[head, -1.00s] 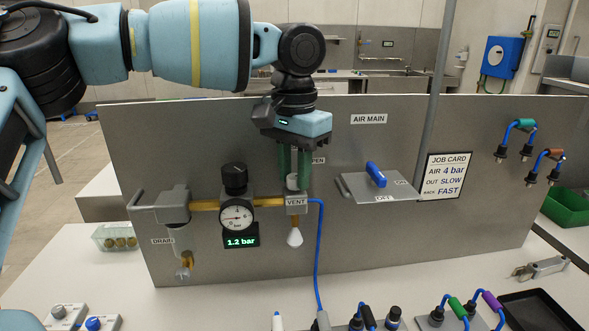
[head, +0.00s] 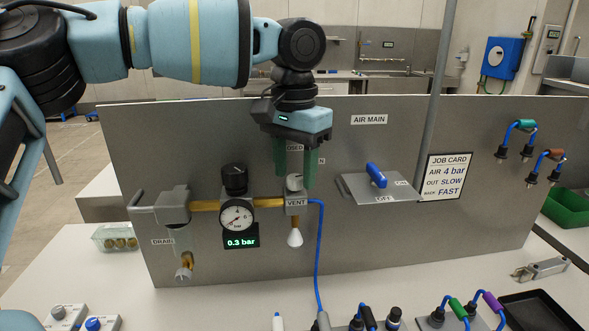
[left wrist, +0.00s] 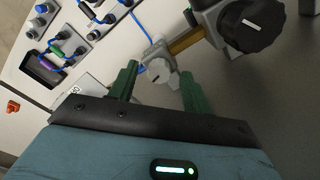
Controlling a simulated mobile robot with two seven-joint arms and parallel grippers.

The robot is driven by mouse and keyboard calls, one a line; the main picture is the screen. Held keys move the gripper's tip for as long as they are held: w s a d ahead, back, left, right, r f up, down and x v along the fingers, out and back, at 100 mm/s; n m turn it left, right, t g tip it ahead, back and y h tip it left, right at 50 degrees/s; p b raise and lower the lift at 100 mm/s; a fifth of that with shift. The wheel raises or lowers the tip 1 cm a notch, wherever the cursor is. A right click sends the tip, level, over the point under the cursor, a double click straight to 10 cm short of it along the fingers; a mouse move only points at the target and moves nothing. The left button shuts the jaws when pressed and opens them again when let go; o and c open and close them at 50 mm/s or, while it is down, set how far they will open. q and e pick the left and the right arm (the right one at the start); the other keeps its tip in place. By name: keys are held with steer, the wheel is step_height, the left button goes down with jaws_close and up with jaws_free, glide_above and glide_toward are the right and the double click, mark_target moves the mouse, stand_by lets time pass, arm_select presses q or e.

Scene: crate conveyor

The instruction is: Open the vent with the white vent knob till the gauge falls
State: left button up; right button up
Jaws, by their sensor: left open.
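In the left wrist view the knob (left wrist: 158,74) shows between the spread fingers (left wrist: 157,80). The gauge (head: 237,216) has a round dial, and its green display (head: 241,237) reads 0.3 bar. My right gripper is not in view.
A black regulator knob (head: 234,178) stands above the gauge, left of my gripper. The air main plate (head: 385,188) with a blue handle is to the right, at OFF. A blue hose (head: 319,260) runs down from the vent. The drain (head: 184,262) hangs at the left.

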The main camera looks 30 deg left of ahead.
mark_target(295, 177)
arm_select(q)
step_height(295, 177, up, 5)
steer(key=shift+r, duration=1.15)
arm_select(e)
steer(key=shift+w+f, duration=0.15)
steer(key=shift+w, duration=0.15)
